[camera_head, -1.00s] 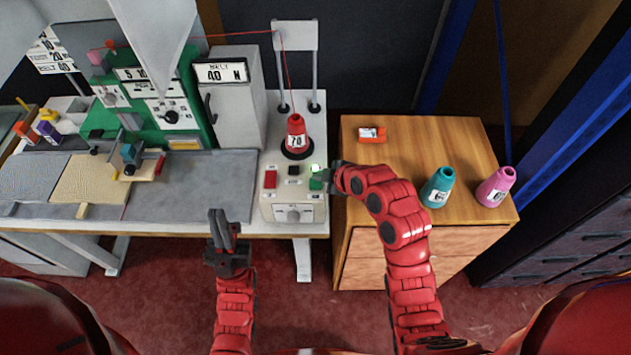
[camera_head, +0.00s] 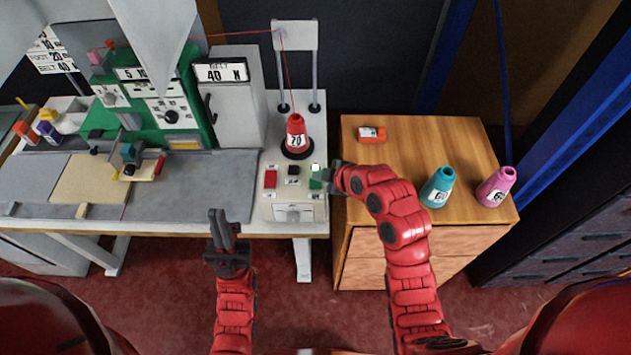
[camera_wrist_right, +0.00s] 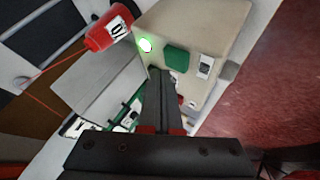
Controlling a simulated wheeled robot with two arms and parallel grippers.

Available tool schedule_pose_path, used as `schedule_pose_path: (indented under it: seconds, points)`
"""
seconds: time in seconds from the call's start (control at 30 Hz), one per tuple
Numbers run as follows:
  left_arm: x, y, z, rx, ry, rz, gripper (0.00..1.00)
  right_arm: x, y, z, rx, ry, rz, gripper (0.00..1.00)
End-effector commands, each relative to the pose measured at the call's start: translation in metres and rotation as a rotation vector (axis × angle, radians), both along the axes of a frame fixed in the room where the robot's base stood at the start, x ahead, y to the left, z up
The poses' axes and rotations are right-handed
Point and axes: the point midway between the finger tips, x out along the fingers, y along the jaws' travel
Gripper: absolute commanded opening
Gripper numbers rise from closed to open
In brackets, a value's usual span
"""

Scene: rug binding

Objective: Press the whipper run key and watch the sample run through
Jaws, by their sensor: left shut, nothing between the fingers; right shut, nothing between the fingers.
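The control box (camera_head: 293,207) stands at the right end of the bench. It carries a red key (camera_head: 270,178), a black key, a green key (camera_head: 315,184) and a lit lamp (camera_head: 316,168). The green key (camera_wrist_right: 177,60) and the green-glowing lamp (camera_wrist_right: 145,45) also show in the right wrist view. My right gripper (camera_head: 333,178) is shut and empty, its tips close beside the green key; I cannot tell whether they touch. A tan rug piece (camera_head: 90,178) lies on the bench by the machine's head (camera_head: 130,158). My left gripper (camera_head: 221,222) is shut and empty in front of the bench.
A red thread cone (camera_head: 296,132) stands behind the keys, its thread rising to a stand (camera_head: 296,36). A wooden cabinet (camera_head: 410,145) at the right holds teal (camera_head: 437,188) and pink (camera_head: 496,187) cones and a small orange box (camera_head: 371,135).

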Motion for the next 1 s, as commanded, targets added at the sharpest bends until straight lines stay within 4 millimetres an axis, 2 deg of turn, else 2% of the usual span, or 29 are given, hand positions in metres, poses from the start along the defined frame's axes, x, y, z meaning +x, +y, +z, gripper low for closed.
schedule_pose_path:
  seconds: [0.3, 1.0]
  points:
    - [0.0, 0.0, -0.015, 0.0, 0.0, 0.0, 0.0, 0.0, 0.0, -0.009, 0.001, 0.0, -0.001, 0.0]
    - [0.0, 0.0, -0.018, 0.0, 0.0, 0.0, 0.0, 0.0, 0.0, -0.011, 0.0, 0.0, 0.0, 0.0]
